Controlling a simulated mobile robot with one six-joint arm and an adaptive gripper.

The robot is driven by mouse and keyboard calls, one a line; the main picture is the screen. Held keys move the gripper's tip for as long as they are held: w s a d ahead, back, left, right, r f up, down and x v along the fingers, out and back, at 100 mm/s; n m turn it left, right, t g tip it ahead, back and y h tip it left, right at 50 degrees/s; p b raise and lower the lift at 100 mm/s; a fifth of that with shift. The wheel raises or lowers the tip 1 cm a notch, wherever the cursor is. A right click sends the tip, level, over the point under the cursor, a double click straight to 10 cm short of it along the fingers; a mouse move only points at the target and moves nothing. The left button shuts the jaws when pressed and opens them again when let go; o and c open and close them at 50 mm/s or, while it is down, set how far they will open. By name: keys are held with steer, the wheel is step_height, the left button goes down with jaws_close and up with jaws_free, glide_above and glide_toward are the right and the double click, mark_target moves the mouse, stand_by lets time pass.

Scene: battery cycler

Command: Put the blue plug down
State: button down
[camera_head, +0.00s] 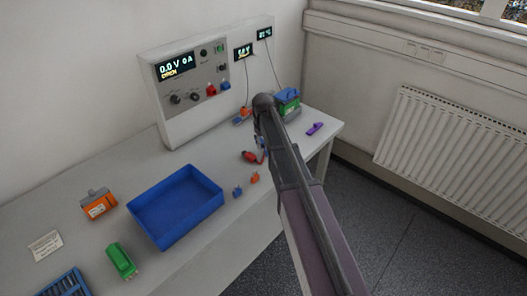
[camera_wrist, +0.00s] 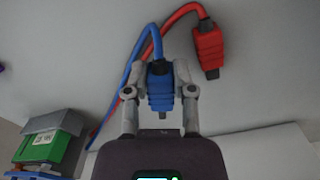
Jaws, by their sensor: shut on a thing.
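The blue plug (camera_wrist: 160,97) is between the fingers of my gripper (camera_wrist: 162,75) in the wrist view. My gripper is shut on it, with the metal tip pointing down in the picture. A blue cable runs from the plug, up and round to the left. The red plug (camera_wrist: 209,48) lies on the pale table beside it, apart from my fingers, with its red cable crossing near the blue one. In the head view my arm hides the blue plug and most of my gripper; the red plug (camera_head: 250,156) shows just left of the arm. I cannot tell whether the blue plug touches the table.
Small blue (camera_head: 237,192) and orange (camera_head: 255,178) pieces lie beside the blue tray (camera_head: 147,229). The cycler (camera_head: 188,100) stands at the back.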

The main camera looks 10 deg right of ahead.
mark_target(263, 156)
steer(key=shift+f+b, duration=1.8)
steer(key=shift+f, duration=0.05)
steer(key=shift+f, duration=0.15)
steer(key=c, duration=0.7)
jaws_free()
steer(key=shift+c, duration=0.2)
step_height(263, 156, up, 12)
steer(key=p, duration=1.2)
steer(key=shift+r, duration=0.2)
steer(key=shift+s, duration=0.15)
steer(key=s+m, duration=0.3)
steer(key=s, duration=2.3)
steer(key=shift+m, duration=0.3)
steer(key=shift+a, duration=0.1)
